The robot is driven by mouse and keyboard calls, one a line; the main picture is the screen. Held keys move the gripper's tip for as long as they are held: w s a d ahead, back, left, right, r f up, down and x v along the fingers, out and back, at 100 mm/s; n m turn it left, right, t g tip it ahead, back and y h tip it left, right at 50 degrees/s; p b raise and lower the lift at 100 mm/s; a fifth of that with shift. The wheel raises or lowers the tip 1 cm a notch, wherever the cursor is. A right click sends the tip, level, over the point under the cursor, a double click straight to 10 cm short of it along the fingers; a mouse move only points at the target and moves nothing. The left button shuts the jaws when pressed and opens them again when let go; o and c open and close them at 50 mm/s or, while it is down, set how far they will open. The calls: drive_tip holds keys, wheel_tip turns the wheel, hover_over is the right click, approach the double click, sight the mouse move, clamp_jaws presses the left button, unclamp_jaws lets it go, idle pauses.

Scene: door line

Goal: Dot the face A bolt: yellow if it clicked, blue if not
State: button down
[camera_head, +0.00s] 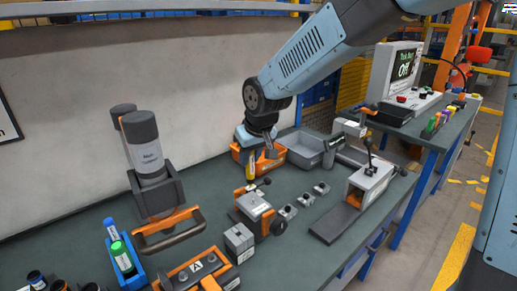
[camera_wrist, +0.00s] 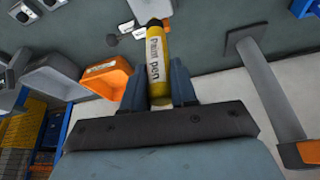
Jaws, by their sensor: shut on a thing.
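My gripper (camera_head: 258,147) is shut on a yellow paint pen (camera_head: 251,168). The pen also shows in the wrist view (camera_wrist: 158,62), labelled "Paint pen", between the two fingers. In the head view it points down, just above or behind a grey and orange fixture (camera_head: 254,207) with a black lever; I cannot tell if it touches. An orange block with a plate marked A (camera_head: 196,268) and bolt heads lies at the bottom. No dot can be made out on the bolts.
A tall grey tool (camera_head: 147,160) stands at left behind an orange-trimmed handle (camera_head: 170,232). Small grey blocks (camera_head: 305,199) sit right of the fixture. An orange bin (camera_head: 270,160) and grey bin (camera_head: 300,148) stand behind.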

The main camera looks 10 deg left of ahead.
sight(253, 171)
drive_tip(key=shift+w+d+f, duration=0.2)
drive_tip(key=shift+f, duration=0.5)
drive_tip(key=shift+w+d+f, duration=0.15)
drive_tip(key=shift+f, duration=1.5)
drive_tip(key=shift+s+f, duration=0.1)
drive_tip(key=shift+f, duration=0.4)
drive_tip(key=shift+r, duration=0.15)
drive_tip(key=shift+r, duration=2.9)
